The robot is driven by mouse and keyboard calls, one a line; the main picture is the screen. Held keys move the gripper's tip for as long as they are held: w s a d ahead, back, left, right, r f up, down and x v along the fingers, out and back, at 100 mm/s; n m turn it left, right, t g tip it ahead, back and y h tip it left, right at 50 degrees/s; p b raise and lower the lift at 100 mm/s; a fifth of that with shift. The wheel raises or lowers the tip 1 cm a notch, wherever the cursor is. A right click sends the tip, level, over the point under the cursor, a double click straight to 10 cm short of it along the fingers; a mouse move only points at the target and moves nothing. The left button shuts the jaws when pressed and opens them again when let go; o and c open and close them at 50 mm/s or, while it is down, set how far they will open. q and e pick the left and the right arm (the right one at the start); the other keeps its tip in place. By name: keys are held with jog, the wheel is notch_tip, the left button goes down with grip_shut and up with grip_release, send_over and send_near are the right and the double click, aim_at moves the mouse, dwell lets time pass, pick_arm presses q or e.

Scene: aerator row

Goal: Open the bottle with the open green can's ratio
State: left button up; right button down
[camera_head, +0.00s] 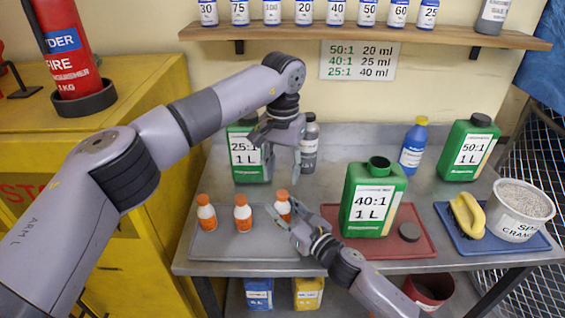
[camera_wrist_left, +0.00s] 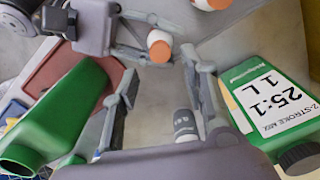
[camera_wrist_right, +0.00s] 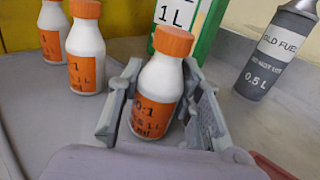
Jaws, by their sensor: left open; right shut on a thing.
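The open green can (camera_head: 372,205), labelled 40:1 1 L, stands uncapped on the red tray; its dark cap (camera_head: 409,231) lies beside it. Three white bottles with orange caps stand in a row: left bottle (camera_head: 206,213), middle bottle (camera_head: 242,214) and right bottle (camera_head: 283,207). My right gripper (camera_head: 286,206) is shut on the right bottle, which also shows in the right wrist view (camera_wrist_right: 158,88). Its label reads "0:1", with the first digit hidden. My left gripper (camera_head: 276,156) is open and empty, above and behind that bottle; its orange cap shows in the left wrist view (camera_wrist_left: 160,50).
The bottles stand on a grey tray (camera_head: 235,247). A 25:1 can (camera_head: 245,172) and a grey old fuel bottle (camera_head: 310,150) stand behind. A shelf (camera_head: 370,35) hangs above.

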aim_at(282, 193)
pick_arm(q)
notch_tip(282, 193, down, 6)
jog(key=shift+f, duration=0.1)
pick_arm(e)
jog(key=shift+f, duration=0.1)
pick_arm(q)
jog(key=shift+c, duration=0.6)
grip_shut()
